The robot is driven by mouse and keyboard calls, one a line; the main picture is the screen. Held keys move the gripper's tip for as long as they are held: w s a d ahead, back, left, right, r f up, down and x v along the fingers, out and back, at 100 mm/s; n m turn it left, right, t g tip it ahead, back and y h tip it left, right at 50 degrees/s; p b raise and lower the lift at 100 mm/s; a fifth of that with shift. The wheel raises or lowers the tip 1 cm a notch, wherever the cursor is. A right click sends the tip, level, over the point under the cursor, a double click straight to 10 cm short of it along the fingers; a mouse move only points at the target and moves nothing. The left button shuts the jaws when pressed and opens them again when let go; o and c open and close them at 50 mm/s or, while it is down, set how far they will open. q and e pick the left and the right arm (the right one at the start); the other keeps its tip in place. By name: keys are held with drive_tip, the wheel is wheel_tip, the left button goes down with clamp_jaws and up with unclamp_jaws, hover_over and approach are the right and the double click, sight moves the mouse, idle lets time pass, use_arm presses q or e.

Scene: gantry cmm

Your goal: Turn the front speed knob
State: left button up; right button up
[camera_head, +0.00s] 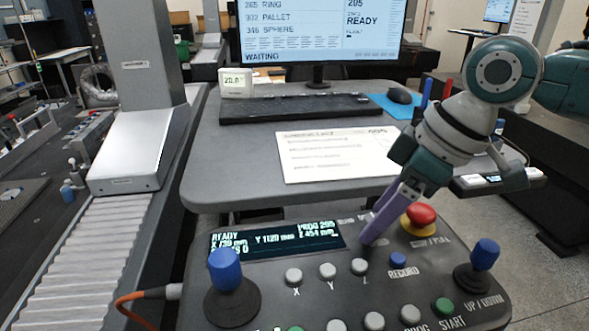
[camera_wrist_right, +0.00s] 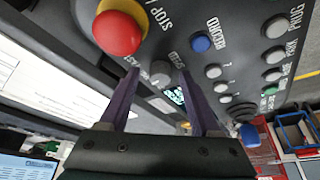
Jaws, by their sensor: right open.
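The front speed knob (camera_wrist_right: 161,73) is a small grey round knob beside the SPEED lettering in the right wrist view. It shows between the two purple fingers of my right gripper (camera_wrist_right: 158,80), which is open. I cannot tell whether the fingers touch the knob or the panel. In the head view my right gripper (camera_head: 372,236) points down at the control panel (camera_head: 273,262), just left of the red stop button, and its fingers hide most or all of the knob. My left gripper is not in view.
The red stop button (camera_head: 421,214) stands close to the right of my gripper. The blue RECORD button (camera_head: 396,258), grey axis buttons (camera_head: 327,270) and two blue-topped joysticks (camera_head: 225,268) (camera_head: 485,253) are nearby. A paper sheet (camera_head: 335,153) lies on the desk behind.

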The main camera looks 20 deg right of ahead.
clamp_jaws()
idle(0.3)
idle(0.4)
drive_tip(key=shift+w+n+y, duration=0.1)
drive_tip(key=shift+n+y, duration=0.2)
drive_tip(key=shift+n, duration=0.8)
drive_tip(key=shift+d+n+g+b, duration=0.1)
drive_tip(key=shift+n+g+b, duration=0.3)
drive_tip(key=shift+n+b, duration=0.35)
drive_tip(key=n+b, duration=0.1)
drive_tip(key=n+g+y+b, duration=0.1)
drive_tip(key=n, duration=0.1)
drive_tip(key=shift+w+f+n, duration=0.1)
drive_tip(key=shift+w+n, duration=0.1)
drive_tip(key=shift+n, duration=0.05)
drive_tip(key=shift+n+g+b, duration=0.6)
drive_tip(key=shift+n+b, duration=0.1)
drive_tip(key=shift+n, duration=0.5)
